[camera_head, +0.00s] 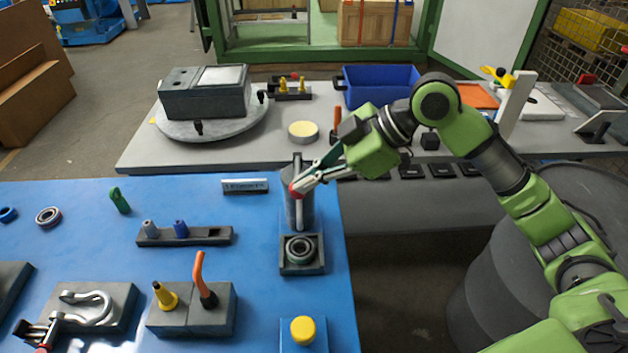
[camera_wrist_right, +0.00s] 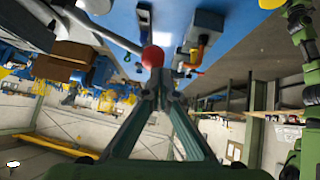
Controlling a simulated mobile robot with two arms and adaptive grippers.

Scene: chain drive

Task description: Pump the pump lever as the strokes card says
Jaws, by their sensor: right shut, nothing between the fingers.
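The pump lever shows as a pale rod with a red ball knob (camera_head: 295,190), beside a grey upright body (camera_head: 308,208) at the right edge of the blue table. The knob also shows in the right wrist view (camera_wrist_right: 152,57), its grey rod (camera_wrist_right: 100,28) running to the upper left. My right gripper (camera_head: 302,184) is shut and empty, its fingertips right at the knob; I cannot tell whether they touch. A small plate with lettering (camera_head: 245,186), perhaps the strokes card, stands left of the pump; I cannot read it surely. My left gripper is not in view.
A bearing in a square holder (camera_head: 300,251) sits in front of the pump. A block with an orange handle (camera_head: 203,280) and a yellow button (camera_head: 302,330) are nearer. A grey bench (camera_head: 270,150) with a turntable (camera_head: 210,125) and blue bin (camera_head: 378,85) stands behind.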

